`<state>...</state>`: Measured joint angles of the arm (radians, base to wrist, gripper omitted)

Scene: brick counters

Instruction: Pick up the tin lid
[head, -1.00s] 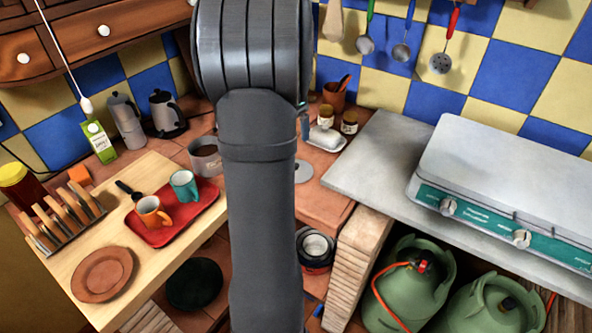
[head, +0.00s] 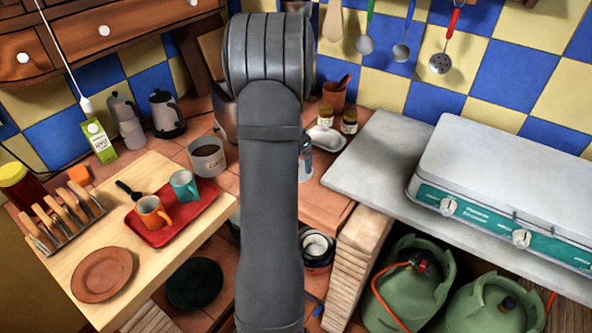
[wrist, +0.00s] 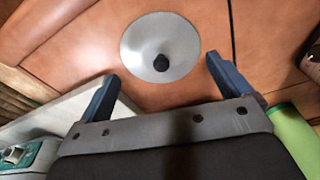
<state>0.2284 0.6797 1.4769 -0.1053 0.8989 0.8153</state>
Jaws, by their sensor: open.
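The tin lid (wrist: 142,32) is a pale grey disc with a black knob (wrist: 161,62), lying on the orange-brown tiled counter in the wrist view. In the head view my arm covers most or all of it. My gripper (wrist: 162,67) is open and empty. Its two blue-grey fingers are spread wide, with the lid beyond and between their tips. I cannot tell the height left between fingers and lid. An open tin (head: 208,158) with dark contents and a coffee label stands left of my arm in the head view.
A grey worktop (head: 360,165) with a stove (head: 510,180) is on the right; its edge (wrist: 60,115) shows near my left finger. A butter dish (head: 326,138) and small jars stand behind. A red tray (head: 165,225) with two cups is on the left. Tiles around the lid look clear.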

